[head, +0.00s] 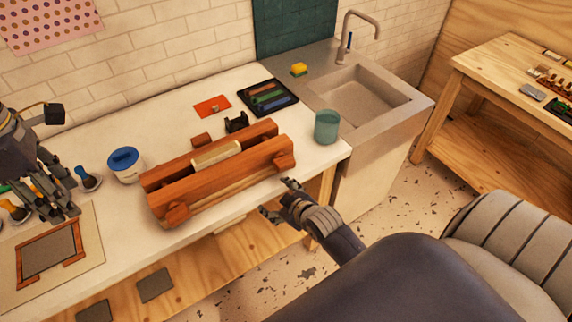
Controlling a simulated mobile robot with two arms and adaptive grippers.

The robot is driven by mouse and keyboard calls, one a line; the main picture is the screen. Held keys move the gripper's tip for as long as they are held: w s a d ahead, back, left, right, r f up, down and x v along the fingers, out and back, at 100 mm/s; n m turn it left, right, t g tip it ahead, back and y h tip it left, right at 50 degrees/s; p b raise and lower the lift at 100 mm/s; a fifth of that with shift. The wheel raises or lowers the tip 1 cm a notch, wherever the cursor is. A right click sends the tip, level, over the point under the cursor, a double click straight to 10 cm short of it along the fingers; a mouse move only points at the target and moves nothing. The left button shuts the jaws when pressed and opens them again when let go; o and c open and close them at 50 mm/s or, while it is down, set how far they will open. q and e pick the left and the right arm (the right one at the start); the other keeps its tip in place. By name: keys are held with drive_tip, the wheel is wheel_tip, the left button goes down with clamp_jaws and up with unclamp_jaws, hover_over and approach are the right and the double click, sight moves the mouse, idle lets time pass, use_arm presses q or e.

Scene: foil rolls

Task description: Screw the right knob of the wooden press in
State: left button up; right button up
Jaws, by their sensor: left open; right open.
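The wooden press (206,193), reddish brown, lies on the white worktop with a pale block (217,155) between its two long bars. Its right knob (284,160) sticks out from the front bar near the right end. Its left knob (176,212) sits near the left end. My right gripper (275,198) is open and empty, off the front edge of the worktop, below and apart from the right knob. My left gripper (62,214) is open over the left part of the worktop, away from the press; whether it touches anything there is unclear.
A teal cup (327,126) stands right of the press, near the sink (366,95). Behind are a black tray (267,97) and a red card (212,106). A blue-lidded tub (125,164) and a wooden frame (50,256) are at left. Another wooden table (490,70) stands at right.

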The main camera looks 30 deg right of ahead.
sight(288, 166)
drive_tip(key=s+d+r+m+t, duration=0.3)
drive_tip(key=d+r+m, duration=0.3)
drive_tip(key=d, duration=0.2)
drive_tip(key=shift+y, duration=0.3)
drive_tip(key=x, duration=1.1)
drive_tip(key=shift+w+d, duration=0.15)
drive_tip(key=shift+w, duration=0.05)
drive_tip(key=c, duration=1.1)
